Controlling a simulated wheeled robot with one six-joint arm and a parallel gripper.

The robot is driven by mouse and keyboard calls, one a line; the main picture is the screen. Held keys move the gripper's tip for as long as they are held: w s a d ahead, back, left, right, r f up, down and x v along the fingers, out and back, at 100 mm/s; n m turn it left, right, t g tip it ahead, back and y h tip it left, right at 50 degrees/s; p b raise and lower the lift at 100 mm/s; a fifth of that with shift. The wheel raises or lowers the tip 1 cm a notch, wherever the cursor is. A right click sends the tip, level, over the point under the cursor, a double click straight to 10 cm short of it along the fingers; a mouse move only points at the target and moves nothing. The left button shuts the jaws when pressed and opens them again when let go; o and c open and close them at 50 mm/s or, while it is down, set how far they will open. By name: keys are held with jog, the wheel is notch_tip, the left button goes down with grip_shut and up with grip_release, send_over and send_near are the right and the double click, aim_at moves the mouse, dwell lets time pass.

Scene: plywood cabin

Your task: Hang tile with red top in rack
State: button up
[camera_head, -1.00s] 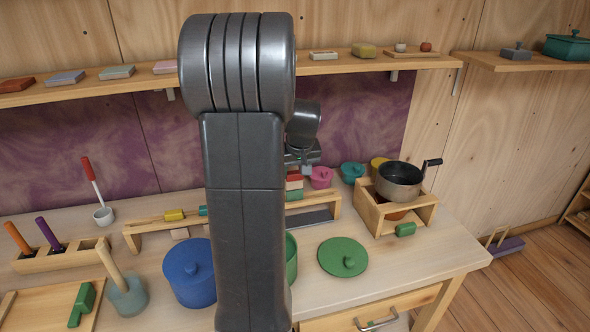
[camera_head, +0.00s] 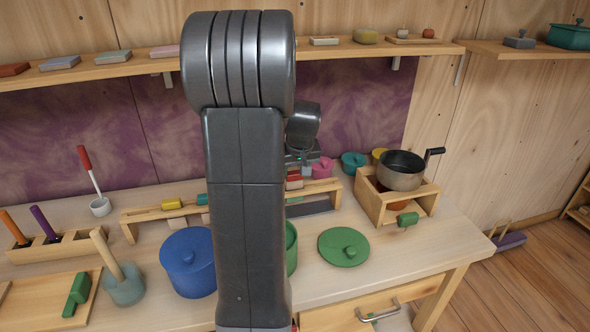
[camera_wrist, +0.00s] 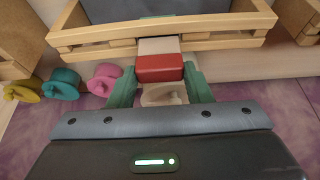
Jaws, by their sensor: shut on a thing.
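The tile with a red top (camera_wrist: 160,68) is between the green fingers of my gripper (camera_wrist: 160,88) in the wrist view. Its pale part reaches over the rail of the wooden rack. In the head view the red tile (camera_head: 294,184) shows just right of my arm, at the height of the rack's rail (camera_head: 322,186). My gripper is shut on it. I cannot tell whether the tile touches or rests in the rail. The rack also shows in the wrist view (camera_wrist: 225,24). A yellow-topped tile (camera_head: 172,204) and a teal-green one (camera_head: 202,199) are at its left part.
My arm hides the rack's middle. A blue pot (camera_head: 188,262) and a green lid (camera_head: 343,246) stand in front. A dark pan (camera_head: 401,170) sits on a wooden box at right.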

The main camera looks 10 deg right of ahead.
aim_at(296, 176)
jog(key=shift+f+b, duration=1)
jog(key=shift+f, duration=0.55)
jog(key=o, duration=0.9)
jog(key=v, duration=1.4)
jog(key=shift+w, duration=0.1)
jog(key=shift+f, duration=0.1)
